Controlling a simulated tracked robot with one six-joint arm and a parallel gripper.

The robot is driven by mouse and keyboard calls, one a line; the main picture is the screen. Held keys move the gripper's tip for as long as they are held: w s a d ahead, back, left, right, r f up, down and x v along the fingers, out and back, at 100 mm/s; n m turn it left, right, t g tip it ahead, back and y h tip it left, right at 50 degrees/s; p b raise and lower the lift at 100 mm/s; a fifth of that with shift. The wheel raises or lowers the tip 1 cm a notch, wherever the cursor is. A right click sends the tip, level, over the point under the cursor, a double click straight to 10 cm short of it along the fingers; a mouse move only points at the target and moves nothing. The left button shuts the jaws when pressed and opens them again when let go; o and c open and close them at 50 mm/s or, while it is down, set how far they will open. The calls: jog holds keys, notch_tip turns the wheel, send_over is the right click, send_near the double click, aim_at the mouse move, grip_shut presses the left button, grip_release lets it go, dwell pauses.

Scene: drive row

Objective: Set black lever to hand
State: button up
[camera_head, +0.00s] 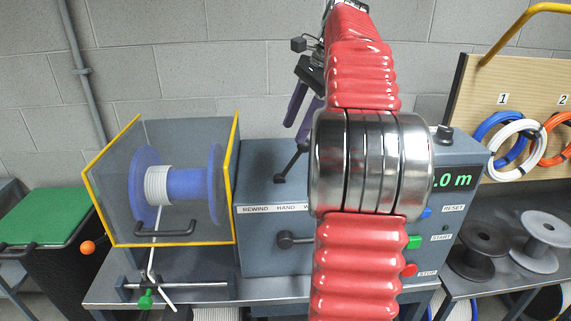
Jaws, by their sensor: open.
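The rest of the strip is hidden behind my arm. A second dark knob (285,240) on the front has a rod running behind my arm.
A yellow-edged guard (236,165) encloses a blue spool (187,190) at left. Green START (413,242) and red STOP (409,270) buttons are right of my arm. Coils hang on a board (478,90), with reels (483,245) below. A grey block wall stands behind.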

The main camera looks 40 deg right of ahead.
jog(key=m, duration=0.2)
send_near(293, 164)
jog(key=d+r, duration=0.2)
jog(key=shift+s+d+r+y, duration=0.2)
jog(key=shift+s+r+y, duration=0.1)
jog(key=shift+s+r, duration=0.1)
jog(key=shift+a+f, duration=0.1)
jog(key=x, duration=1.3)
jog(key=shift+w+f, duration=0.25)
jog(key=shift+c, duration=0.4)
grip_shut()
